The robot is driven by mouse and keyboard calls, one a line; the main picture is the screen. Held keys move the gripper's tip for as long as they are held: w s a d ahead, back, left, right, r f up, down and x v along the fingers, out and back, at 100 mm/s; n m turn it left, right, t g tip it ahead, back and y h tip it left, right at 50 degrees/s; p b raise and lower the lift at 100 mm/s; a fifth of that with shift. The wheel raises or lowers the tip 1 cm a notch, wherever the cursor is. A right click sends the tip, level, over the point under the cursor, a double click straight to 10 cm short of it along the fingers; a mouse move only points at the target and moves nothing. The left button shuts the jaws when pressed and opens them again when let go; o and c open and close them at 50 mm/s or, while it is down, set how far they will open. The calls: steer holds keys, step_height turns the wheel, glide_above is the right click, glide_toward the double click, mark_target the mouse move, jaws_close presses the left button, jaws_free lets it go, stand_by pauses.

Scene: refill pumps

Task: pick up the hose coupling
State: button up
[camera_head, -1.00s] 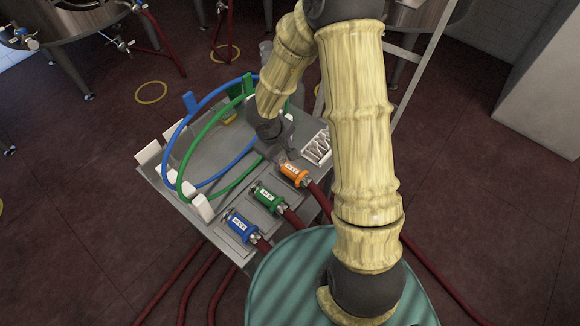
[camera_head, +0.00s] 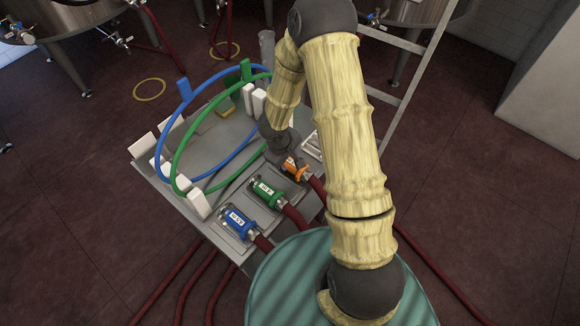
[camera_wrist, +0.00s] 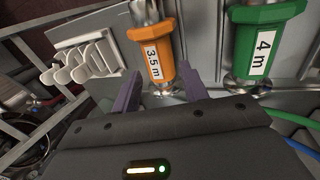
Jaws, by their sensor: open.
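The orange hose coupling (camera_head: 291,165), labelled 3.5 m in the wrist view (camera_wrist: 155,61), lies on the grey bench (camera_head: 165,188) at the end of a dark red hose. My gripper (camera_head: 286,158) is open at this coupling. In the wrist view its two dark fingers (camera_wrist: 159,88) appear on either side of the coupling's near end, with a gap on both sides. Whether they reach down to its level I cannot tell. A green coupling (camera_head: 266,193), labelled 4 m (camera_wrist: 262,45), lies beside it, and a blue coupling (camera_head: 238,222) lies beyond the green one.
Blue (camera_head: 185,90) and green (camera_head: 182,150) hoses arch over the bench among white blocks. A white ribbed rack (camera_wrist: 88,62) stands left of the orange coupling in the wrist view. A teal round top (camera_head: 285,278) is in front. A ladder (camera_head: 405,75) stands behind my arm.

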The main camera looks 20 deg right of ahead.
mark_target(290, 162)
steer(key=shift+f, duration=0.15)
steer(key=x, duration=0.2)
steer(key=b+x, duration=0.1)
steer(key=x, duration=0.2)
steer(key=shift+w+f, duration=0.1)
steer(key=shift+w, duration=0.15)
stand_by(0.4)
steer(key=c, duration=0.9)
steer(key=shift+r, duration=0.2)
step_height(290, 162, up, 10)
steer(key=p, duration=0.3)
steer(key=shift+f+p, duration=0.1)
steer(key=shift+p, duration=0.25)
